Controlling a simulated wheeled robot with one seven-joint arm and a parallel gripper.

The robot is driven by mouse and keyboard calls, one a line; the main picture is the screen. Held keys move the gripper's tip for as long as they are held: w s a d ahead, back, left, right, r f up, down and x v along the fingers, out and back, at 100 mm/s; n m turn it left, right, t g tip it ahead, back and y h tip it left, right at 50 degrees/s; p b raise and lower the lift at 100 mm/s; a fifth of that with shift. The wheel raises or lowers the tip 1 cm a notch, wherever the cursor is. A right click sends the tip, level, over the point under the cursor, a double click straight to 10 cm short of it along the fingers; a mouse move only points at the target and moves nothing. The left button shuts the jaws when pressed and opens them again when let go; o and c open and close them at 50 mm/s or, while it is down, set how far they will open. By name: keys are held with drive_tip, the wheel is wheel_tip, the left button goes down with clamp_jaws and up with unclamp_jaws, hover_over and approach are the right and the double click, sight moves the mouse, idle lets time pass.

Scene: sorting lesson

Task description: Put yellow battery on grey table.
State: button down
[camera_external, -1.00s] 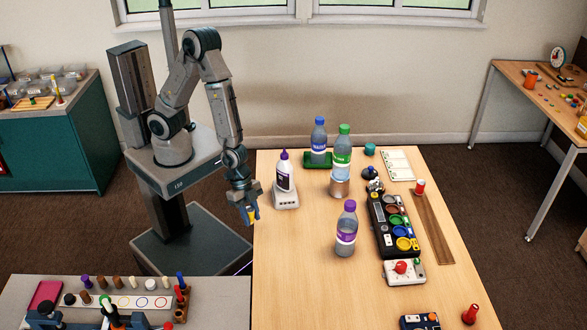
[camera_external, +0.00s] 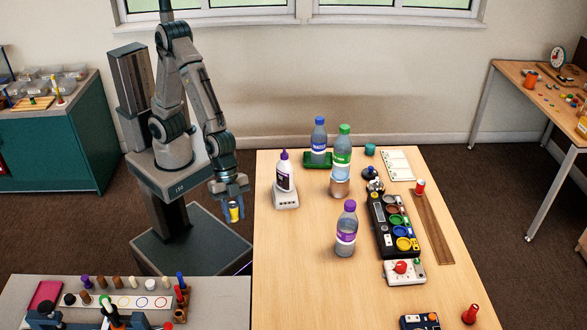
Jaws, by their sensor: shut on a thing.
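The yellow battery (camera_external: 234,213) is held upright between the fingers of my gripper (camera_external: 233,208), which is shut on it. My gripper hangs in the air just left of the wooden table's left edge, above my base. The grey table (camera_external: 225,291) is at the lower left, nearer the camera than my gripper. Its bare right part shows; the near part is cut off by the frame.
On the grey table stand a rack of coloured pegs (camera_external: 181,300), a white strip with rings (camera_external: 130,302) and several pegs. The wooden table (camera_external: 290,270) holds a glue bottle (camera_external: 285,172) on a scale, several water bottles and a black sorter (camera_external: 385,225).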

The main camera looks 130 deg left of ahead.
drive_tip(key=s+d+m+g+h+b, duration=0.1)
drive_tip(key=s+d+m+b, duration=0.15)
drive_tip(key=d, duration=0.95)
drive_tip(key=s+d+m+h+b, duration=0.15)
drive_tip(key=d+m, duration=0.25)
drive_tip(key=d, duration=0.7)
drive_tip(key=s+d+m+g+b, duration=0.1)
drive_tip(key=d+m+b, duration=0.15)
drive_tip(key=d, duration=0.95)
drive_tip(key=shift+w+a+f+b, duration=0.15)
drive_tip(key=shift+f+b, duration=0.8)
drive_tip(key=shift+f, duration=1.95)
drive_tip(key=shift+w+a+f+b, duration=0.1)
drive_tip(key=shift+f+b, duration=0.85)
drive_tip(key=shift+f, duration=1.95)
drive_tip(key=shift+f+b, duration=0.35)
drive_tip(key=shift+f, duration=0.05)
drive_tip(key=c, duration=1)
unclamp_jaws()
drive_tip(key=shift+s, duration=0.1)
drive_tip(key=p+v, duration=0.1)
drive_tip(key=v, duration=1.2)
drive_tip(key=shift+r+p, duration=0.35)
drive_tip(key=shift+p, duration=0.05)
